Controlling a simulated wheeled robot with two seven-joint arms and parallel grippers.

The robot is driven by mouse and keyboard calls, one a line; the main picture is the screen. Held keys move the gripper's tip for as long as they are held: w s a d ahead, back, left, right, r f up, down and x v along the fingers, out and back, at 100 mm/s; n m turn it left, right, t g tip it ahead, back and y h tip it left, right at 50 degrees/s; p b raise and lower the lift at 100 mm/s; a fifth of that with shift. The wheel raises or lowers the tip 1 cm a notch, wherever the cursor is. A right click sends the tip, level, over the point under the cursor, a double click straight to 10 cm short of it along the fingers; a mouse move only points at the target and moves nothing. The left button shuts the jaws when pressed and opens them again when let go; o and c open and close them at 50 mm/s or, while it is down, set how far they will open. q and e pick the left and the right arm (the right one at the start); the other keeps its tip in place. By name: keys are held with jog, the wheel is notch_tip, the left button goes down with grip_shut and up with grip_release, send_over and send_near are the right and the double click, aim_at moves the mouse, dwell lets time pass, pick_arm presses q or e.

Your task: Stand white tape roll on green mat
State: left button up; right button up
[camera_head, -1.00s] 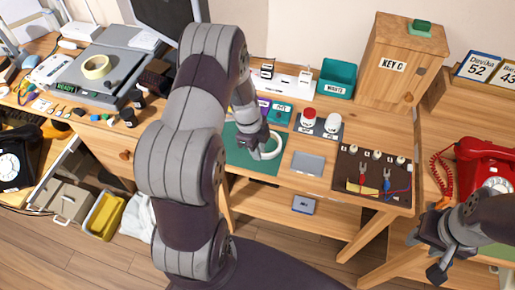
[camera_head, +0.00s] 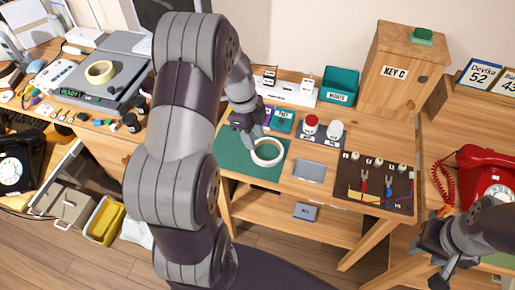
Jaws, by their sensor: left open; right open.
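The white tape roll (camera_head: 279,160) is on the green mat (camera_head: 236,162), toward its right side. It appears to rest flat, with its round opening facing up and green showing through it. My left gripper (camera_head: 257,139) is just behind and above the roll's back left edge, fingers pointing down. It is open, and I cannot tell whether a finger touches the roll. My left arm covers the mat's left part. My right gripper (camera_head: 432,262) is open and empty at the lower right, in front of the desk, far from the roll.
A grey plate (camera_head: 309,170) lies right of the mat, then a dark board with pliers (camera_head: 374,186). Behind are red and white jars (camera_head: 310,125), a teal bin (camera_head: 339,86) and a wooden KEY C box (camera_head: 402,70). A red phone (camera_head: 487,172) is at the right.

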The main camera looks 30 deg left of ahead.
pick_arm(q)
jog(key=s+d+r+n+t+y, duration=0.1)
jog(key=s+d+r+n, duration=0.4)
jog(key=s+d+n, duration=0.5)
jog(key=n+y, duration=0.1)
jog(key=n, duration=0.6)
jog(key=shift+s+d, duration=0.25)
jog(key=shift+s, duration=0.1)
